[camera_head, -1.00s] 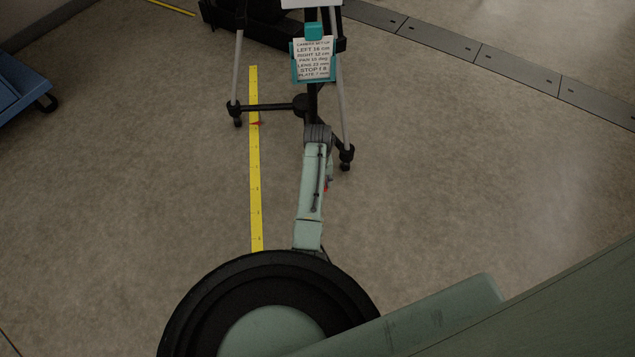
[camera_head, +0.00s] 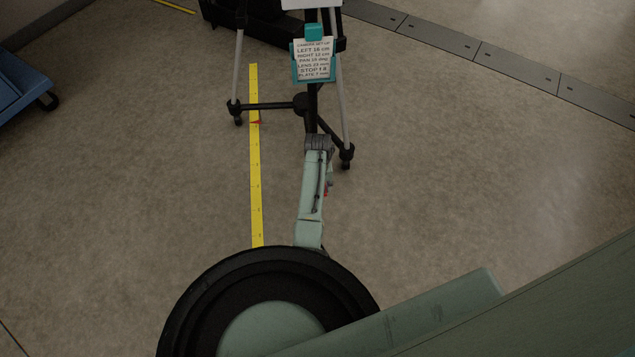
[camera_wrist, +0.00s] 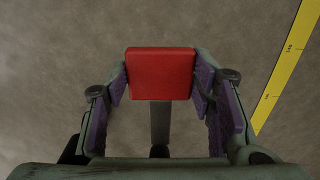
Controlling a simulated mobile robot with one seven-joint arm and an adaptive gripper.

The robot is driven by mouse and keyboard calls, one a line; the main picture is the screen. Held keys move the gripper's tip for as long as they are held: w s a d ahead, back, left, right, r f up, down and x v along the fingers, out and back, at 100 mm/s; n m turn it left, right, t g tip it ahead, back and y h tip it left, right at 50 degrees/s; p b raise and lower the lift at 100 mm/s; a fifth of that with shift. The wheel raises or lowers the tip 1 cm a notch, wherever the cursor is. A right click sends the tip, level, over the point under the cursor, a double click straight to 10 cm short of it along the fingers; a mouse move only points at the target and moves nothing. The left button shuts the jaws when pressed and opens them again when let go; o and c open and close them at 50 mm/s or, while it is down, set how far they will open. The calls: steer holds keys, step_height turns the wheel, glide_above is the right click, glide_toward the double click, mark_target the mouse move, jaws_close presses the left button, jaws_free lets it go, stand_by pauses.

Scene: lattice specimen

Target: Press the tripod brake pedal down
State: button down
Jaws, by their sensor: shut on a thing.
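The red brake pedal (camera_wrist: 160,74) is a flat block on a dark stem (camera_wrist: 160,125) in the wrist view. My gripper (camera_wrist: 161,80) is shut on it, with a purple pad against each side. Whether the pedal is up or down cannot be told. The tripod (camera_head: 301,104) stands upright ahead in the head view, on a dark spreader with feet or casters.
A yellow measuring tape (camera_head: 256,190) lies on the floor left of my arm, with a red pointer (camera_head: 256,122) at it. A teal-framed setup card (camera_head: 314,60) hangs on the tripod. A blue cart (camera_head: 18,85) stands far left. Floor on the right is clear.

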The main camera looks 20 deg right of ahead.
steer(key=shift+s+a+f, duration=0.1)
steer(key=shift+s+f, duration=0.1)
steer(key=shift+f, duration=0.4)
steer(key=shift+s+f, duration=0.15)
steer(key=shift+f, duration=0.4)
steer(key=c, duration=1.1)
jaws_free()
steer(key=o, duration=0.4)
steer(key=shift+w+r, duration=0.1)
steer(key=shift+w, duration=0.1)
steer(key=shift+r, duration=0.1)
